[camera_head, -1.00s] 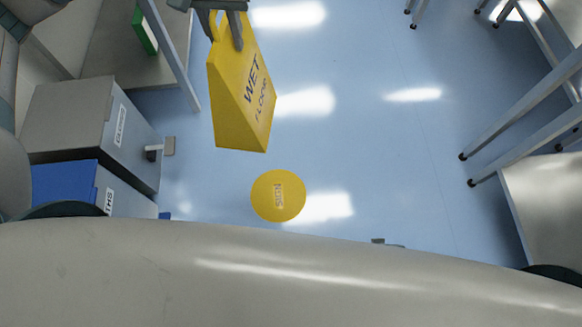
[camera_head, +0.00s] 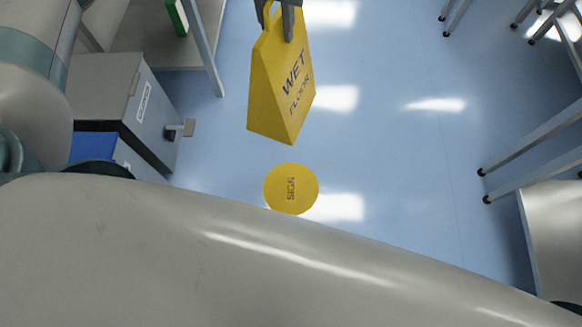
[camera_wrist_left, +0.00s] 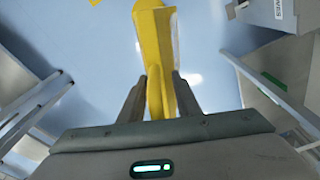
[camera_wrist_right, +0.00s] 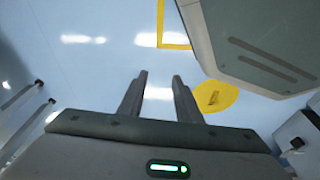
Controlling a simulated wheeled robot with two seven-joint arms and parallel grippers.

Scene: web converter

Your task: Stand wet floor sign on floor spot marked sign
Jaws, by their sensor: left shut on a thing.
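The yellow wet floor sign (camera_head: 278,95) hangs tilted by its top handle, with WET FLOOR lettering on its right-hand face. My left gripper (camera_head: 283,14) is shut on the handle. In the left wrist view the sign (camera_wrist_left: 155,40) runs up from between the fingers of my left gripper (camera_wrist_left: 157,98). The round yellow floor spot (camera_head: 291,188) marked SIGN lies below the sign in the head view, uncovered. My right gripper (camera_wrist_right: 162,85) is open and empty in its wrist view. The spot (camera_wrist_right: 216,97) shows there beyond its right finger, partly hidden by a grey body part.
A grey labelled box (camera_head: 152,105) and a blue bin (camera_head: 93,147) stand at left, near a shelf with a green item (camera_head: 177,17). Table legs (camera_head: 535,135) stand at right. The blue floor between is clear. A yellow line (camera_wrist_right: 161,25) shows in the right wrist view.

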